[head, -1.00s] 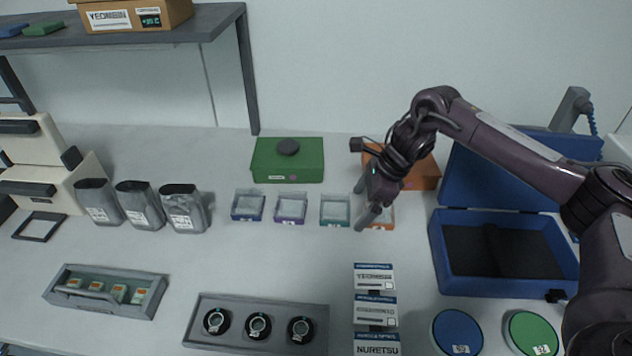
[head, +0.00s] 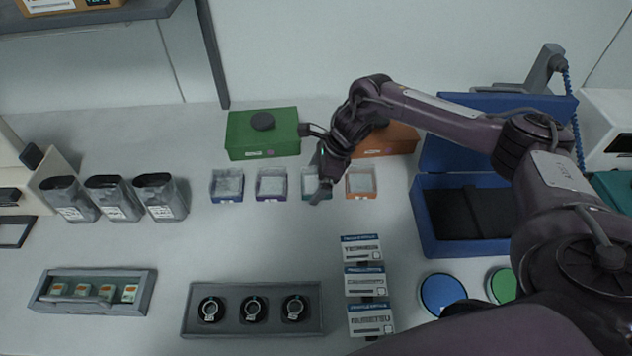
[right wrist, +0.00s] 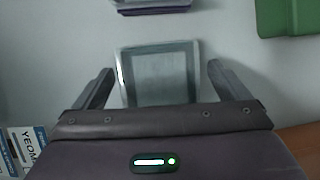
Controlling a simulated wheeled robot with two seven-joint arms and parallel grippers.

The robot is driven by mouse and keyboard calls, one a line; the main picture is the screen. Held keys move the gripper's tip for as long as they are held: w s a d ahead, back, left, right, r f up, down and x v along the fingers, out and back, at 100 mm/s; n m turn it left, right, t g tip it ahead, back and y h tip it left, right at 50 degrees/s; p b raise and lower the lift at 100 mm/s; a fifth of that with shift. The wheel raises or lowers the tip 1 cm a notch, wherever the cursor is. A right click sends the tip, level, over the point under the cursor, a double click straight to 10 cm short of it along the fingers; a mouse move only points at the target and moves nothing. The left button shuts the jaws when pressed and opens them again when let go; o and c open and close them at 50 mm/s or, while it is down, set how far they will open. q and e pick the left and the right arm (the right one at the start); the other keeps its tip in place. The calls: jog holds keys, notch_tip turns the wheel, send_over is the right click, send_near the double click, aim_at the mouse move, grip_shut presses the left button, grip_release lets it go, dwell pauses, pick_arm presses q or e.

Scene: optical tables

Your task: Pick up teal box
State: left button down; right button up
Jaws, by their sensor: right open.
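The teal box (head: 309,184) is a small clear-topped case with a teal base, third in a row of similar small boxes. My right gripper (head: 318,178) is over it and hides part of it in the head view. In the right wrist view a grey, clear-topped box (right wrist: 160,78) lies between the two open fingers of the gripper (right wrist: 160,73), with a gap on each side. The gripper is empty. My left gripper is not in view.
Beside the teal box are a purple box (head: 271,185) and an orange one (head: 361,182). A large green box (head: 240,135) and an orange box (head: 395,139) stand behind. Labelled cartons (head: 362,250) and a tray of round parts (head: 253,330) are in front.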

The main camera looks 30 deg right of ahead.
jog(key=shift+c, duration=0.4)
jog(key=c, duration=0.9)
jog(key=shift+c, duration=0.5)
jog(key=shift+r, duration=0.1)
